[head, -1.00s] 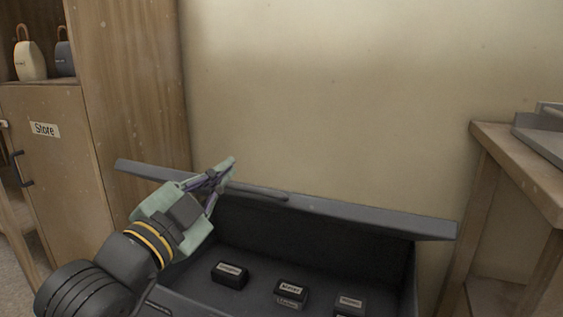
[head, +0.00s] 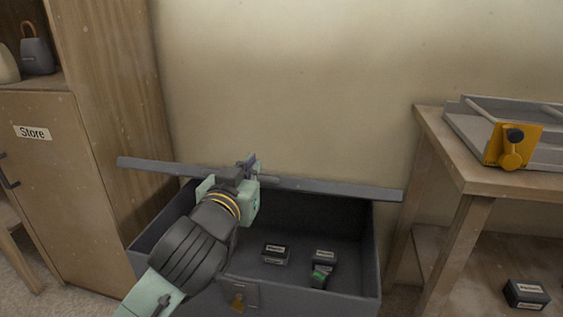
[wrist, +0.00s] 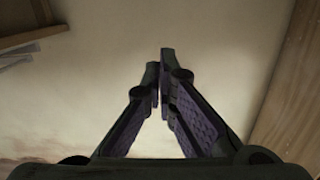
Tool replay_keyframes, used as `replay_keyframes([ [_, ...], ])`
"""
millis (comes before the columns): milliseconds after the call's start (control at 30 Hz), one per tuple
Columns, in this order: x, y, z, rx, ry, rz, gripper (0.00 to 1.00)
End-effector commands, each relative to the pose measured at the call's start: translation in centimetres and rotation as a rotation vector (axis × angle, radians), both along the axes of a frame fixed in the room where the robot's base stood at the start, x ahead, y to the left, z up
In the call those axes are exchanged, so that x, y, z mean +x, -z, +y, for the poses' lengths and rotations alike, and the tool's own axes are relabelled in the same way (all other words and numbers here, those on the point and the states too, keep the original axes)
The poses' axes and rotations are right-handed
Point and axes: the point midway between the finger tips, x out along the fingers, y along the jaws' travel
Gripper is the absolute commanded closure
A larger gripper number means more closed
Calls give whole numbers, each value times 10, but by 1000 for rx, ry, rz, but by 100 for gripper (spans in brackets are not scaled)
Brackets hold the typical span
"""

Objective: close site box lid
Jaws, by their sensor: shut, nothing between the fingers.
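The dark grey site box (head: 300,284) stands on the floor against the wall, open at the top. Its lid (head: 345,189) is raised and shows nearly edge-on as a long thin strip along the back. My gripper (head: 252,162) is shut and empty, at the lid's edge left of its middle; I cannot tell whether it touches. My arm hides the box's left front part. In the wrist view my gripper's fingers (wrist: 162,75) meet at the tips against the bare wall.
Inside the box lie small labelled dark blocks (head: 276,254) and a green-marked item (head: 320,274). A wooden cabinet marked Store (head: 35,190) stands left. A wooden workbench (head: 470,180) with a yellow-fronted machine (head: 512,146) stands right, with another dark block (head: 526,294) below.

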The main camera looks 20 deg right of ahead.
Motion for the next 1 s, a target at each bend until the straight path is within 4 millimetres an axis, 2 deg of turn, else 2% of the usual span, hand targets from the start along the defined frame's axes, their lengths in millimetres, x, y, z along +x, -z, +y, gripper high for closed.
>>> replay_keyframes([
  [233, 6, -2, 4, -30, -28, 35, 100],
  [533, 24, -6, -9, -30, -26, 39, 100],
  [600, 36, 2, -19, -26, -24, 36, 100],
  [900, 88, 7, -54, -25, -24, 33, 100],
  [1000, 80, 26, -47, -27, -28, 34, 100],
])
